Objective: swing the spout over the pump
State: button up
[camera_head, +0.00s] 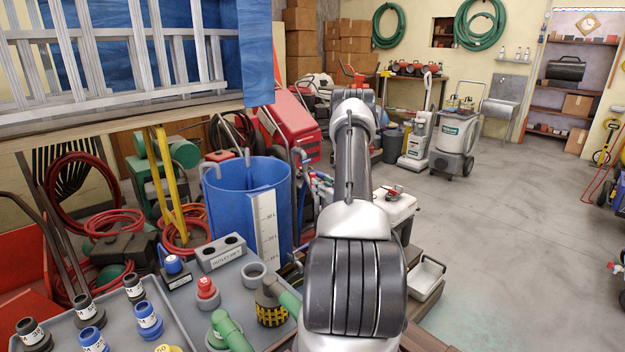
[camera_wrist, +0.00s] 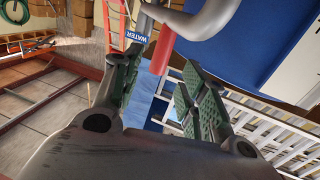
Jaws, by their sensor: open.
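In the wrist view a grey curved pipe, which looks like the spout (camera_wrist: 205,20), crosses the top. A red rod-like grip (camera_wrist: 163,48) hangs from it, with a blue "WATER" tag (camera_wrist: 137,38) beside it. My gripper (camera_wrist: 160,65) is open, its green-padded fingers on either side of the red grip's lower end; I cannot tell whether they touch it. In the head view my arm hides the gripper. Thin grey pipes rise at the rim of the blue barrel (camera_head: 238,205), which has a white scale. I cannot tell which thing is the pump.
Ladders (camera_head: 110,55) lie above a bench at the upper left. A white box unit (camera_head: 395,208) stands right of my arm. The concrete floor (camera_head: 510,220) at the right is clear.

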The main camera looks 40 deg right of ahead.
jog(key=w, duration=0.3)
jog(key=w+d, duration=0.1)
jog(key=w, duration=0.3)
jog(key=shift+w+d, duration=0.1)
jog(key=shift+d, duration=0.1)
grip_shut()
